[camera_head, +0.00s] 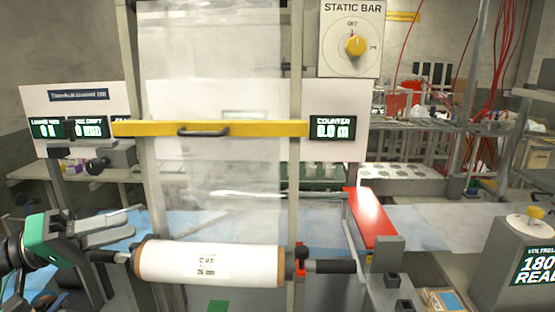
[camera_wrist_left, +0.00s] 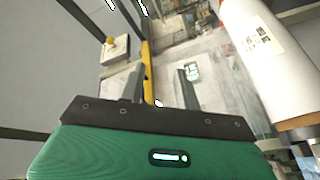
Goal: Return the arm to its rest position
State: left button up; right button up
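My left gripper (camera_head: 128,225) comes in from the left in the head view, with a green and black body and grey fingers. Its fingertips are close to the left end of a white film roll (camera_head: 172,262) with a brown core and a label. In the left wrist view the two fingers (camera_wrist_left: 158,80) stand apart with nothing between them, so the gripper is open. The roll (camera_wrist_left: 262,45) is to the right of the fingers there, apart from them. My right gripper is in neither view.
A clear film sheet (camera_head: 210,60) hangs between grey posts behind a yellow bar (camera_head: 255,129) with a black handle. A red plate (camera_head: 372,218) is right of the roll. A STATIC BAR dial panel (camera_head: 335,55) is above. A grey meter box (camera_head: 500,262) stands at far right.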

pick_arm(q)
jog(key=s+d+f+y, duration=0.2)
jog(key=f+y, duration=0.2)
jog(key=f, duration=0.8)
jog(key=s+d+f+y, duration=0.2)
jog(key=f+y, duration=0.1)
jog(key=f, duration=0.8)
jog(key=s+d+f+y, duration=0.1)
jog(key=s+f+y, duration=0.25)
jog(key=f, duration=0.85)
jog(key=s+a+f+g+y, duration=0.2)
jog(key=s+f+g+y, duration=0.2)
jog(key=s+f+y, duration=0.55)
jog(key=s+f+g+h, duration=0.1)
jog(key=s+f, duration=0.1)
jog(key=f, duration=1.3)
jog(key=s+f+h, duration=0.2)
jog(key=f, duration=1.2)
jog(key=s+a+f+g, duration=0.1)
jog(key=s+a+f, duration=0.2)
jog(key=s+f, duration=1.7)
notch_tip(320, 180, down, 2)
jog(key=shift+a+f+m, duration=0.15)
jog(key=shift+m, duration=0.25)
